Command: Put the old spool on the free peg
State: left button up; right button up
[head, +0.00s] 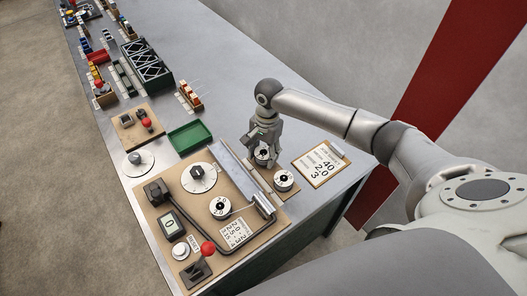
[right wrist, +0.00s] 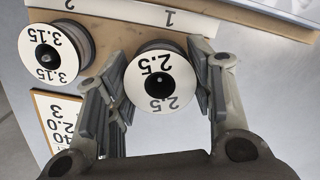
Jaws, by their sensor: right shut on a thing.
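My right gripper (head: 264,150) is shut on a white-faced spool marked 2.5 (right wrist: 160,80), one finger on each side of it. The spool (head: 262,155) is over or on the brown peg board (head: 262,184), by the label 1 in the right wrist view. I cannot tell whether it is seated on a peg. A spool marked 3.15 (right wrist: 46,55) stands beside it by the label 2, and also shows in the head view (head: 283,180). Another spool (head: 220,207) sits on the machine board. No bare peg is visible. My left gripper is out of view.
A clipboard (head: 321,164) lies right of the peg board. A green tray (head: 191,137) and several bins stand farther along the table.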

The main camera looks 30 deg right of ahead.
jog(key=shift+f, duration=0.6)
jog(key=o, duration=1.3)
jog(key=r, duration=0.8)
jog(key=d+r, duration=0.1)
jog(key=r, duration=0.3)
jog(key=shift+w+d, duration=0.1)
jog(key=shift+w, duration=0.25)
